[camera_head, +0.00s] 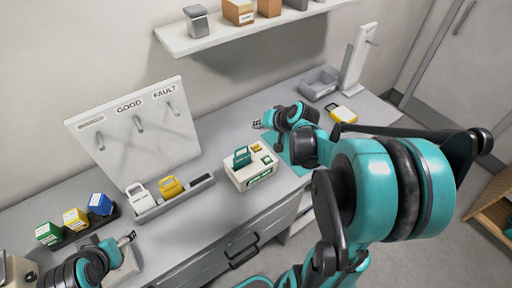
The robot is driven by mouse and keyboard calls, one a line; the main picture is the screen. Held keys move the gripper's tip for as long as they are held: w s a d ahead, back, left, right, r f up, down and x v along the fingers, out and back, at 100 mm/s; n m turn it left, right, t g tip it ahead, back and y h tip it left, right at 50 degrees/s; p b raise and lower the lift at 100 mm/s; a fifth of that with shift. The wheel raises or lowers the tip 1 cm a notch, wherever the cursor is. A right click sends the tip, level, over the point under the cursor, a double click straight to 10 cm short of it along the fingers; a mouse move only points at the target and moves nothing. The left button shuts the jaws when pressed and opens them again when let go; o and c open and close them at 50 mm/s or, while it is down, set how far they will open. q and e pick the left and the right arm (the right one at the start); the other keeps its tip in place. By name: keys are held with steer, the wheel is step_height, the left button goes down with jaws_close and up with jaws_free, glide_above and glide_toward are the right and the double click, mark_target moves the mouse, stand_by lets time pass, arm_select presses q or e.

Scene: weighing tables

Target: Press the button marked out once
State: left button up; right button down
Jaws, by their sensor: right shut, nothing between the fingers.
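A white box-shaped device (248,178) stands near the front edge of the grey table. The lettering is too small to read, so I cannot tell which part is marked out. My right gripper (260,124) is shut and empty, behind the device and apart from it, pointing left. My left gripper (130,237) is at the lower left, far from the device; I cannot make out its finger gap.
A white pegboard (135,130) with GOOD and FAULT labels stands behind a tray holding white and yellow padlock-like items (171,187). Coloured boxes (75,219) sit in a dark rack at left. A shelf (250,30) hangs above.

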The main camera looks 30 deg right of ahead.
mark_target(258, 148)
steer(key=shift+f+b, duration=3.65)
steer(key=shift+f, duration=0.8)
steer(key=shift+f, duration=0.1)
steer(key=shift+f+b, duration=0.3)
steer(key=shift+b, duration=0.05)
steer(key=shift+f+b, duration=0.35)
steer(key=shift+r, duration=0.15)
steer(key=shift+r+p, duration=0.65)
steer(key=shift+r, duration=0.05)
step_height(258, 148, up, 5)
steer(key=p, duration=0.4)
